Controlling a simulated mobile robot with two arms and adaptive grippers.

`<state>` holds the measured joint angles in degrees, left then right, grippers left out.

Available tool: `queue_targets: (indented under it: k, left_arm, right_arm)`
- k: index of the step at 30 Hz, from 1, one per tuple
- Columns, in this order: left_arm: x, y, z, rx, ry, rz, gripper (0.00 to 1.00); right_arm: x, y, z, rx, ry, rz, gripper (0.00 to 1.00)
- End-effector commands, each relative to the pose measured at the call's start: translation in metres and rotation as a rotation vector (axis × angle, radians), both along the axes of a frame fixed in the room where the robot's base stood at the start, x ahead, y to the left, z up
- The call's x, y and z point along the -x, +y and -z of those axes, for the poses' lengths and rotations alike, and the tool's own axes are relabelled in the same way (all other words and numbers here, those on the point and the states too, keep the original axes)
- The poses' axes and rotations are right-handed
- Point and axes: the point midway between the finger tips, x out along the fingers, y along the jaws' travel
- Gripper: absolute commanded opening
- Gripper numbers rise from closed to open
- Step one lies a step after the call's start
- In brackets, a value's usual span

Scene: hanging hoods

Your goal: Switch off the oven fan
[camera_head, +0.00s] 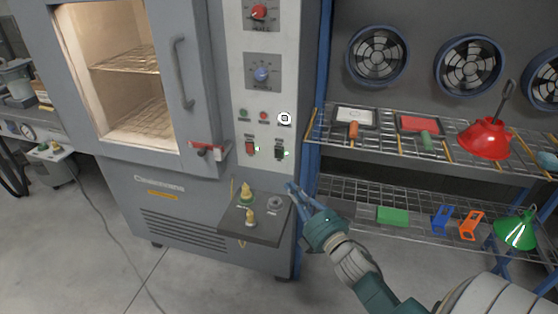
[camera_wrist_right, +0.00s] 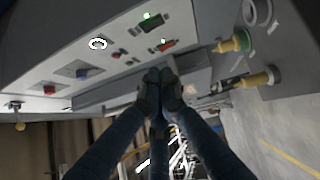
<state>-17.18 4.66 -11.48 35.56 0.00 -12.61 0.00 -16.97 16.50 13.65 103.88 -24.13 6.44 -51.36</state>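The grey oven (camera_head: 160,195) stands at the left with its door open. Its light control panel (camera_head: 262,105) carries two rocker switches low down: a red one (camera_head: 250,148) and a dark one (camera_head: 280,152). A small green light shows beside each. In the right wrist view the red switch (camera_wrist_right: 168,45) and the dark switch (camera_wrist_right: 152,22) lie above the fingers. I cannot read which switch is the fan's. My right gripper (camera_head: 289,187) is below and right of the dark switch, apparently apart from the panel. In the wrist view its fingertips (camera_wrist_right: 160,76) are together and empty. My left gripper is not in view.
A red knob (camera_head: 259,13) and a blue knob (camera_head: 262,74) sit higher on the panel. A ledge with yellow valves (camera_head: 246,192) juts out below the switches. Wire shelves (camera_head: 385,148) with tools and lamps stand at the right.

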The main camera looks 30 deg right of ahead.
Motion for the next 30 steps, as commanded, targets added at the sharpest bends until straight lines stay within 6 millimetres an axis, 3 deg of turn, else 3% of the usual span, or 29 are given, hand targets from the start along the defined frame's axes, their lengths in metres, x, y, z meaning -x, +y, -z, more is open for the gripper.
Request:
queue_targets:
  k: [8, 21, 30]
  left_arm:
    - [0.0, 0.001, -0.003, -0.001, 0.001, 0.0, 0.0]
    - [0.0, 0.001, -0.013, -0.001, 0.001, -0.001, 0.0]
    - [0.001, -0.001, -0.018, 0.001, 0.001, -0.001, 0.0]
  right_arm:
    - [-0.017, -0.001, -0.003, -0.003, -0.001, 0.0, 0.0]
    - [-0.105, -0.01, -0.01, -0.003, 0.001, 0.001, 0.0]
    - [-0.124, -0.036, -0.013, -0.003, 0.003, 0.001, 0.0]
